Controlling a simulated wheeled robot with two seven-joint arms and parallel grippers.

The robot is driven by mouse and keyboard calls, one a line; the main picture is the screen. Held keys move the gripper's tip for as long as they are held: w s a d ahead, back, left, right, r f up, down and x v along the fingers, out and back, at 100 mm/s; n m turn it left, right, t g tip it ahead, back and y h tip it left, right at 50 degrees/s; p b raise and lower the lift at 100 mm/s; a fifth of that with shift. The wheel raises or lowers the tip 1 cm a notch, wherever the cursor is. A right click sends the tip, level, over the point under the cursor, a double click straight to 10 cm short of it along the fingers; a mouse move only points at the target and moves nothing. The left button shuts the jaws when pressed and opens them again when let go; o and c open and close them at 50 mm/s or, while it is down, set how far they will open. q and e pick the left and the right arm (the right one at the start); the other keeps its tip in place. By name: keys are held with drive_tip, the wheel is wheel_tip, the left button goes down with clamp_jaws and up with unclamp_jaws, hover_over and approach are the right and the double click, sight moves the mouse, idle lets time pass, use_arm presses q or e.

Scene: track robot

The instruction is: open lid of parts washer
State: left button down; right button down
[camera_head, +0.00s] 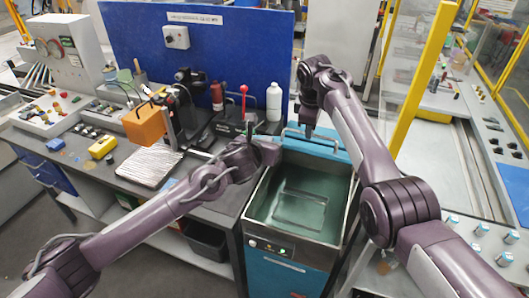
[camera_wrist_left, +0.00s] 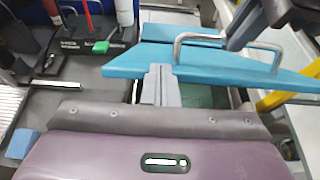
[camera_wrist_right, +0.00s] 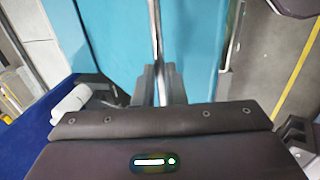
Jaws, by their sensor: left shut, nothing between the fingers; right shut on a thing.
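The parts washer (camera_head: 290,264) is a blue cabinet with an open basin of green liquid, in which a wire basket (camera_head: 298,209) lies. Its blue lid (camera_head: 323,146) is raised at the back of the basin; it also shows in the left wrist view (camera_wrist_left: 130,62). My right gripper (camera_head: 309,130) is shut on the metal lid handle (camera_wrist_left: 228,38), which runs between its fingers in the right wrist view (camera_wrist_right: 155,82). My left gripper (camera_head: 279,144) is shut and empty, close to the lid's left part. Its fingers (camera_wrist_left: 160,72) overlap the lid in view; contact cannot be told.
Left of the washer, a workbench (camera_head: 212,190) holds an orange block (camera_head: 144,124), a ribbed silver pad (camera_head: 149,167) and a white bottle (camera_head: 273,101). A blue panel (camera_head: 215,55) stands behind. A yellow post (camera_head: 424,80) rises at the right.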

drive_tip(key=c, duration=1.9)
unclamp_jaws()
drive_tip(key=shift+d+f, duration=0.2)
drive_tip(key=shift+f, duration=0.15)
drive_tip(key=shift+c, duration=0.2)
drive_tip(key=o, duration=0.5)
drive_tip(key=shift+w, duration=0.2)
drive_tip(key=shift+c, duration=0.2)
use_arm(q)
drive_tip(key=shift+f, duration=0.35)
use_arm(e)
drive_tip(key=shift+s+a+r, duration=0.1)
drive_tip(key=shift+r, duration=0.1)
